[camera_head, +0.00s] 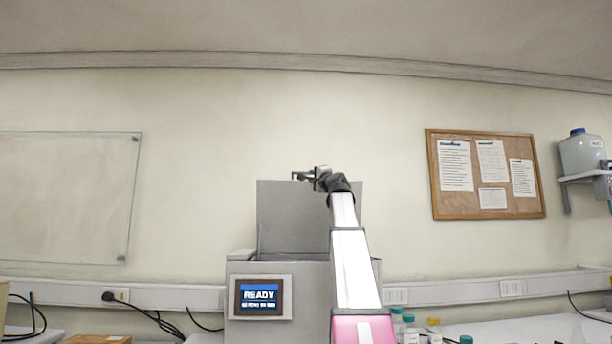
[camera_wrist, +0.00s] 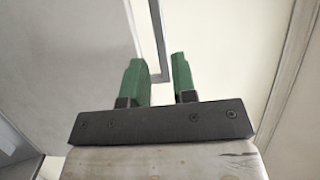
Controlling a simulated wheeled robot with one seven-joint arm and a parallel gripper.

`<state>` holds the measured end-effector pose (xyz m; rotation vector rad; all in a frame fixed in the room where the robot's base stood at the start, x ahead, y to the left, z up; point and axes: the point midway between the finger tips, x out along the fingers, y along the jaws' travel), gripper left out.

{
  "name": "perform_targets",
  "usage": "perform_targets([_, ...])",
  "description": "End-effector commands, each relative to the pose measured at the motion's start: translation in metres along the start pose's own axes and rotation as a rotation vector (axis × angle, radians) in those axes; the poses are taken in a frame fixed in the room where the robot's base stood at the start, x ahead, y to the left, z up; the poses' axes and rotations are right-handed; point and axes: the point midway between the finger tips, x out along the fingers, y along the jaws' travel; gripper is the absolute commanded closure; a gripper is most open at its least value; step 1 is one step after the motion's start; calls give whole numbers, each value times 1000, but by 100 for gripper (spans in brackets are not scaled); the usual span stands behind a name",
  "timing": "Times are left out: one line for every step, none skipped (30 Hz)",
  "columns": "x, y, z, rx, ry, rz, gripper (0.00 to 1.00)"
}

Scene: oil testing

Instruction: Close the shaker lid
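The shaker (camera_head: 310,275) is a grey box with its lid (camera_head: 285,215) raised upright at the back. My gripper (camera_head: 299,175) is at the lid's top edge, near the middle. In the wrist view, my gripper (camera_wrist: 160,65) shows two green fingers apart with a gap between them. My arm hides the lid's right part and some of the shaker's right side.
A screen (camera_head: 259,298) on the shaker's front reads READY. Several capped bottles (camera_head: 410,330) stand on the bench to the right. A cork board (camera_head: 487,175) hangs on the wall, and a grey container (camera_head: 582,153) sits on a shelf at the far right.

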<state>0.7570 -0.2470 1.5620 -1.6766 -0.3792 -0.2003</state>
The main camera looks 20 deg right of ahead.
Motion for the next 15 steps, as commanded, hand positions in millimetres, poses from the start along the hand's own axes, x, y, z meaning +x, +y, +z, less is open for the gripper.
perform_targets([13, -1, -2, 0, 0, 0, 74])
perform_targets([18, -1, -2, 1, 0, 0, 74])
perform_targets([26, -1, -2, 1, 0, 0, 74])
perform_targets([32, -1, -2, 1, 0, 0, 74])
perform_targets([37, -1, -2, 1, -1, 0, 74])
perform_targets([44, 0, -1, 1, -1, 0, 74])
perform_targets([49, 0, -1, 1, -1, 0, 74])
perform_targets([54, 0, -1, 0, -1, 0, 74])
perform_targets([59, 0, -2, 0, 0, 0, 74])
perform_targets([63, 0, -2, 0, 0, 0, 74])
perform_targets([66, 0, -2, -1, 1, 0, 74])
perform_targets([69, 0, -1, -1, 1, -1, 74])
perform_targets([70, 0, -1, -1, 1, -1, 74])
perform_targets([72, 0, -1, -1, 1, -1, 74])
perform_targets([73, 0, -1, -1, 1, -1, 74])
